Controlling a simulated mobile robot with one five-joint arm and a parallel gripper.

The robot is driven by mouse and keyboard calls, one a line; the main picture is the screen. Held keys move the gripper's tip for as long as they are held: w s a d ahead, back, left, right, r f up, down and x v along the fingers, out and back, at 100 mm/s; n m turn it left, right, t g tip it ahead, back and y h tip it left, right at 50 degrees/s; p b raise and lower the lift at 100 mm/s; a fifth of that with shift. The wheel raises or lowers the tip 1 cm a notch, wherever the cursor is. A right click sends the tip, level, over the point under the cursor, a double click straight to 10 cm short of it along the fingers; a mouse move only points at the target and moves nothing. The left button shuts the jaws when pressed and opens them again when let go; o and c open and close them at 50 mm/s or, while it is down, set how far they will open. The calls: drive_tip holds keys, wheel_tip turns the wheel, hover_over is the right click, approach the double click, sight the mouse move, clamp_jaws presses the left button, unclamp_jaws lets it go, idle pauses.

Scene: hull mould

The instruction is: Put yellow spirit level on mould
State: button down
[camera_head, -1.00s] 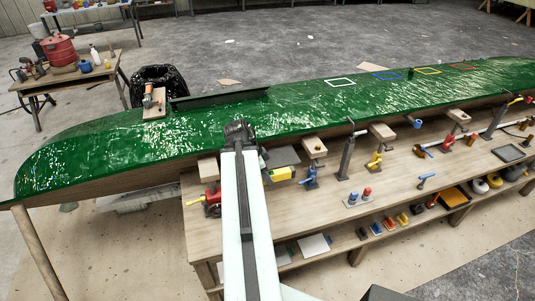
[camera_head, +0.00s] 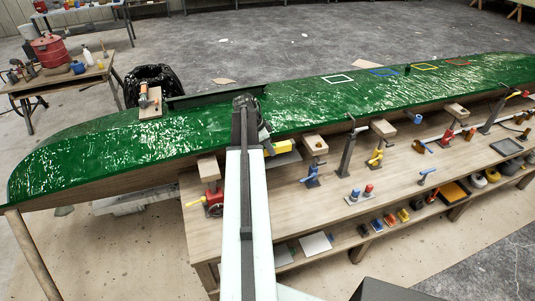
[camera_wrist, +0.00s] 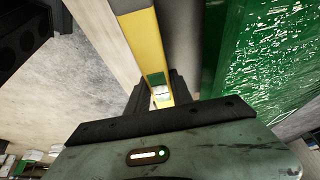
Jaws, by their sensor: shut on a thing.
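The yellow spirit level (camera_wrist: 146,48) is held in my gripper (camera_wrist: 160,95), which is shut on it in the wrist view. Its green-edged vial window lies between the fingers. In the head view, a short yellow end of the level (camera_head: 280,147) shows to the right of my wrist, at the near edge of the mould. The rest of it is hidden behind my arm. The mould (camera_head: 100,152) is a long, glossy green hull shape across the head view. It also shows at the right of the wrist view (camera_wrist: 270,55). I cannot tell if the level touches it.
White, blue, yellow and red outlined squares mark the mould's right half. An orange-handled tool (camera_head: 148,97) on a wooden pad and a dark strip lie along its far side. Clamps and wooden blocks (camera_head: 314,143) line the near edge above the workbench (camera_head: 335,205).

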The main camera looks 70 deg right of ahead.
sight(268, 154)
drive_tip(key=f+b, duration=0.1)
drive_tip(key=f, duration=0.1)
drive_tip(key=f+b, duration=0.2)
drive_tip(key=shift+s+d, duration=0.1)
drive_tip(key=shift+s, duration=0.1)
drive_tip(key=shift+w+r, duration=0.2)
drive_tip(key=shift+w, duration=0.15)
drive_tip(key=shift+f, duration=0.1)
drive_tip(key=c, duration=1.1)
unclamp_jaws()
drive_tip(key=shift+r+p, duration=0.35)
drive_tip(key=p+v, duration=1.1)
drive_tip(key=v, duration=0.1)
drive_tip(key=shift+s, duration=0.15)
drive_tip(key=shift+f, duration=0.2)
